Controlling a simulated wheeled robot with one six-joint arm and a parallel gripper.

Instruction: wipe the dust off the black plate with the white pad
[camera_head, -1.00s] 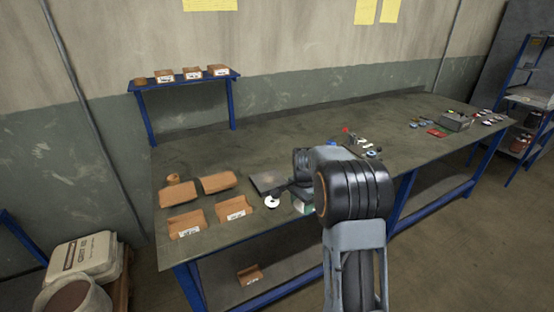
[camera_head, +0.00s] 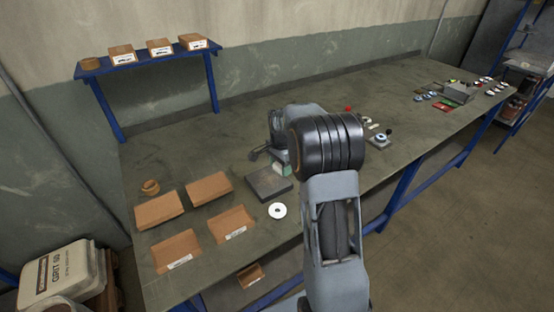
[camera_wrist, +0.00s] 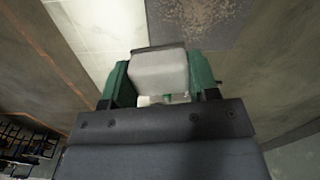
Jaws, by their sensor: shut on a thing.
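The black plate (camera_head: 262,186) lies flat on the bench in the head view, left of my arm. In the wrist view, part of the plate (camera_wrist: 222,38) shows at the top with a speckled tan dust patch on it. My gripper (camera_wrist: 160,82) has green fingers, shut on the white pad (camera_wrist: 160,72). In the head view my gripper (camera_head: 283,169) is at the plate's far right edge, partly hidden by my arm. The pad itself is hard to make out there. I cannot tell whether the pad touches the plate.
A white disc (camera_head: 278,211) lies just in front of the plate. Cardboard trays (camera_head: 209,188) stand to its left with a small brown roll (camera_head: 150,187). Several small parts and a grey box (camera_head: 458,93) are farther right. The bench behind the plate is mostly clear.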

